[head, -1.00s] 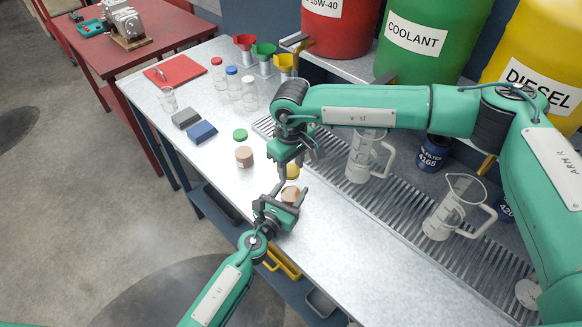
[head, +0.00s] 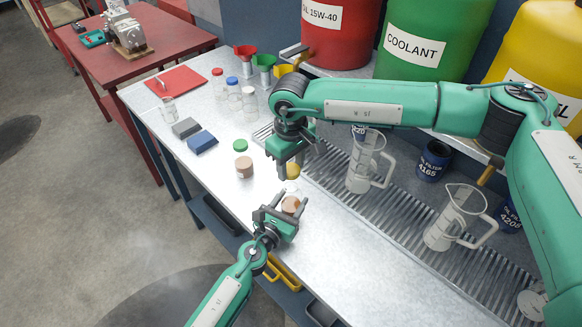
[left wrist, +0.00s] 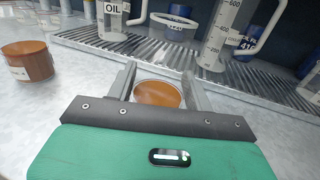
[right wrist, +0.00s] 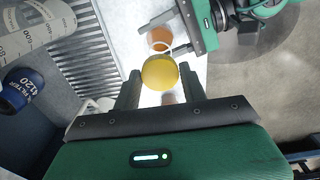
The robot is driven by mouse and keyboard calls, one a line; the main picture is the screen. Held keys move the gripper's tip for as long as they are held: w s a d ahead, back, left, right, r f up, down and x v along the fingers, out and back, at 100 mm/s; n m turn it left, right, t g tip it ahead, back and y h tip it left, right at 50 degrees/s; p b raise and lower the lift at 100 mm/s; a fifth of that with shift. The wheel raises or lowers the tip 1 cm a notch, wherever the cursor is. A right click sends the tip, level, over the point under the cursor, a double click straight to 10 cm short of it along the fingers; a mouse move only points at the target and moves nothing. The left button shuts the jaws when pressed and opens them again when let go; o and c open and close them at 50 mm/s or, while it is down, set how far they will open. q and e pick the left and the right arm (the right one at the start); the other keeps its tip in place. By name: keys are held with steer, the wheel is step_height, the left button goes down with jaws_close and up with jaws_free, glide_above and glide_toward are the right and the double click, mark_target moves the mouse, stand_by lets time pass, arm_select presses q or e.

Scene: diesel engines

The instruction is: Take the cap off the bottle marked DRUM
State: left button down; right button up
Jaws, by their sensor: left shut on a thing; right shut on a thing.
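My left gripper (head: 283,205) is shut on a small clear bottle with brown contents (head: 291,205). In the left wrist view the bottle's round brown top (left wrist: 158,94) shows between the fingers, with no cap on it. Its label is hidden, so I cannot read DRUM. My right gripper (head: 289,163) is shut on a yellow cap (head: 293,171); the cap also shows between its fingers in the right wrist view (right wrist: 160,72). The cap is apart from the bottle, behind it in the head view.
A second brown-filled bottle (head: 243,167) stands uncapped on the metal bench, near a loose green cap (head: 240,145). Blue (head: 202,137) and grey (head: 186,127) blocks lie farther left. Measuring jugs (head: 367,163) stand on the grating at right. The bench front is clear.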

arm_select(q)
steer(key=c, duration=0.5)
jaws_free()
steer(key=b+v, duration=0.1)
steer(key=v, duration=0.9)
steer(key=shift+s+a+f, duration=0.1)
steer(key=shift+s+a, duration=0.05)
steer(key=shift+s, duration=0.1)
arm_select(e)
steer(key=shift+f, duration=0.65)
arm_select(q)
steer(key=shift+s+a+b, duration=0.3)
steer(key=shift+s+a, duration=0.05)
steer(key=shift+s, duration=0.3)
arm_select(e)
steer(key=shift+f, duration=0.1)
